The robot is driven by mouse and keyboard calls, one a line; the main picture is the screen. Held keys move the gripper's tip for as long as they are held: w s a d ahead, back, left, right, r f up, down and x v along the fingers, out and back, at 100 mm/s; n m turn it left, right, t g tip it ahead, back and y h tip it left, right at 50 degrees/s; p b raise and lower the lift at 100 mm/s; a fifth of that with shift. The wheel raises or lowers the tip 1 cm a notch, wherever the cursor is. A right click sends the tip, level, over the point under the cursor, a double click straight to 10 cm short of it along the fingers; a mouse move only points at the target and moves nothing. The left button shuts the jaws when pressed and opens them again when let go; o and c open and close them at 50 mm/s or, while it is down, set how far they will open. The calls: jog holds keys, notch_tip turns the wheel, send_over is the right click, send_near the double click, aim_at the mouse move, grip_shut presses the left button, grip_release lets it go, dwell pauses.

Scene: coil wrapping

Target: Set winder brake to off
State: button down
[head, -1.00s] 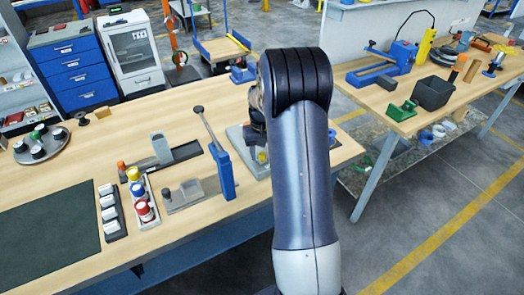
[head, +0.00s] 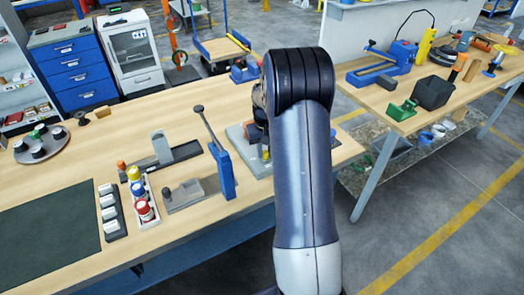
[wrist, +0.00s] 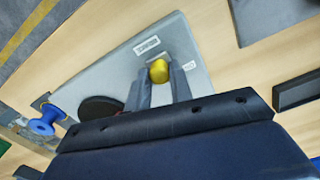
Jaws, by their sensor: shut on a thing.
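The winder's grey base plate (head: 238,138) sits on the workbench, mostly hidden behind my arm in the head view. In the wrist view the grey plate (wrist: 110,78) carries a yellow knob (wrist: 158,71), which I take to be the brake's handle, and two small white labels. In the head view a bit of yellow (head: 266,154) shows beside my arm; the fingertips are hidden there.
A blue spool (wrist: 43,123) and a black disc (wrist: 100,108) lie near my gripper in the wrist view. A second bench (head: 450,95) stands at the right.

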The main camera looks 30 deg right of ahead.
jog(key=shift+d, duration=1.25)
jog(key=shift+a, duration=0.1)
jog(key=c, duration=1.3)
grip_release()
jog(key=shift+d, duration=0.2)
jog(key=shift+o, duration=0.2)
notch_tip(320, 180, up, 11)
jog(key=b, duration=0.1)
jog(key=shift+b, duration=0.3)
jog(key=shift+f, duration=0.2)
